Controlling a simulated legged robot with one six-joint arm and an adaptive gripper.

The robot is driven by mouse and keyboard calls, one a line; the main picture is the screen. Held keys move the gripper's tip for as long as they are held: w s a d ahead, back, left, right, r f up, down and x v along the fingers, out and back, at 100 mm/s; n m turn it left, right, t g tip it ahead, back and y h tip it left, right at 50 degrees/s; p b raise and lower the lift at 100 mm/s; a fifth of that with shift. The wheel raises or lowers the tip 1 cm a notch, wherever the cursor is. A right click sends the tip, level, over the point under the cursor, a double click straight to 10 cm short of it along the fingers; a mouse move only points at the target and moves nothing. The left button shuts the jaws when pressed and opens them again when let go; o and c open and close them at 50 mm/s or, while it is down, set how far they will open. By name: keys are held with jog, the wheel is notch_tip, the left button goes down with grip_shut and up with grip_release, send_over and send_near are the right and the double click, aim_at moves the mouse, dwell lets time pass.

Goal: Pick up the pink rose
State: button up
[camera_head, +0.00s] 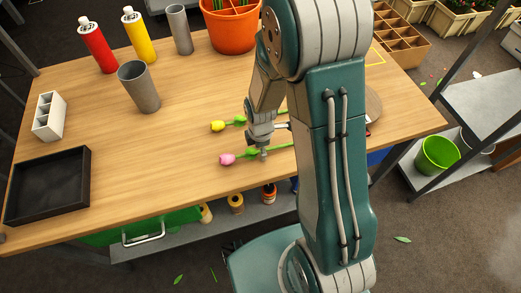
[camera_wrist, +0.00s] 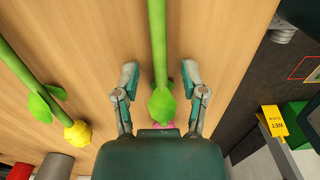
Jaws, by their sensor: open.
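The pink flower (camera_head: 227,159), tulip-like, lies on the wooden table (camera_head: 185,90) near its front edge, its green stem running right. In the wrist view its pink head (camera_wrist: 164,125) is mostly hidden behind my gripper's body and a green leaf. My gripper (camera_wrist: 160,80) is open, one finger on each side of the stem, with gaps on both sides. In the head view my gripper (camera_head: 263,153) is over the stem, just right of the flower head. I cannot tell whether the fingertips touch the table.
A yellow flower (camera_head: 217,126) lies behind the pink one, and left of it in the wrist view (camera_wrist: 77,133). A grey cup (camera_head: 139,88), white holder (camera_head: 48,117), black tray (camera_head: 48,185) and orange pot (camera_head: 231,30) stand farther off. The table's left-centre is clear.

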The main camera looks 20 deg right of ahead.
grip_shut()
